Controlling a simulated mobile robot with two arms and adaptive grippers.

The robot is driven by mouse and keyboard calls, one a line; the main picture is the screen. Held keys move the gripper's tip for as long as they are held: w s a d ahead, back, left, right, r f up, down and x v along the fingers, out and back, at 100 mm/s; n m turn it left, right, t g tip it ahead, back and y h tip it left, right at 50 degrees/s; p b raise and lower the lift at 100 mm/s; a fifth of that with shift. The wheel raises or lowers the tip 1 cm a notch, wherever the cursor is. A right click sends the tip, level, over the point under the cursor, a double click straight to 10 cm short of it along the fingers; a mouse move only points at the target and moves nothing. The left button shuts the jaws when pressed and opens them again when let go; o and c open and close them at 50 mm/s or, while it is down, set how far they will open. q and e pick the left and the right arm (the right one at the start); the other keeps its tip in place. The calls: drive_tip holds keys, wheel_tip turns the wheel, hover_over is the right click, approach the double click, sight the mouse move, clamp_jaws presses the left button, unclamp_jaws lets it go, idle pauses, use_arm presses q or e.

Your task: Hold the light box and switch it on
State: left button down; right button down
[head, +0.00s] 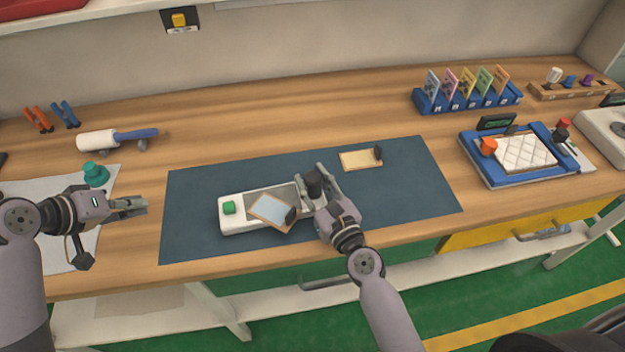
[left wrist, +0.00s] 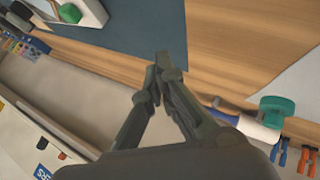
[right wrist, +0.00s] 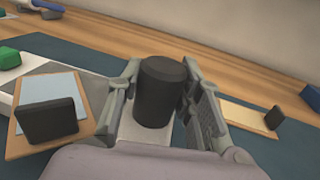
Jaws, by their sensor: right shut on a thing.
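The light box (head: 238,222) is a white box with a grey top panel, lying on the dark blue mat. A green button (head: 229,207) is at its left end and a black cylindrical grip (head: 314,182) at its right end. A framed pale-blue plate (head: 268,209) with a black tab lies tilted across the panel. My right gripper (right wrist: 158,92) is shut around the black grip. My left gripper (head: 143,205) is shut and empty, left of the mat and apart from the button. Its fingertips meet in the left wrist view (left wrist: 168,62).
The mat (head: 400,200) also holds a small tan plate (head: 358,161) with a black tab. A teal stamp-like piece (head: 95,175) and a roller (head: 100,140) are at left. A blue tray (head: 480,165) and card rack (head: 465,100) are at right. The mat's left part is clear.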

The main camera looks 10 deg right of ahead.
sight(225, 204)
use_arm(q)
drive_tip(key=d+r+m+h, duration=0.1)
drive_tip(key=d+r, duration=0.3)
drive_tip(key=d, duration=0.5)
drive_tip(key=d+r+m, duration=0.1)
drive_tip(key=d+r, duration=0.2)
drive_tip(key=d, duration=0.5)
use_arm(e)
drive_tip(key=shift+r, duration=0.1)
use_arm(q)
drive_tip(key=shift+g, duration=0.4)
drive_tip(key=shift+w+d+f, duration=0.1)
drive_tip(key=shift+w+f, duration=0.05)
drive_tip(key=shift+f, duration=2)
drive_tip(key=shift+w+d+f, duration=0.1)
drive_tip(key=shift+f, duration=2)
drive_tip(key=shift+f, duration=0.15)
drive_tip(key=shift+f, duration=0.6)
drive_tip(key=shift+r, duration=0.85)
drive_tip(key=shift+r, duration=2.95)
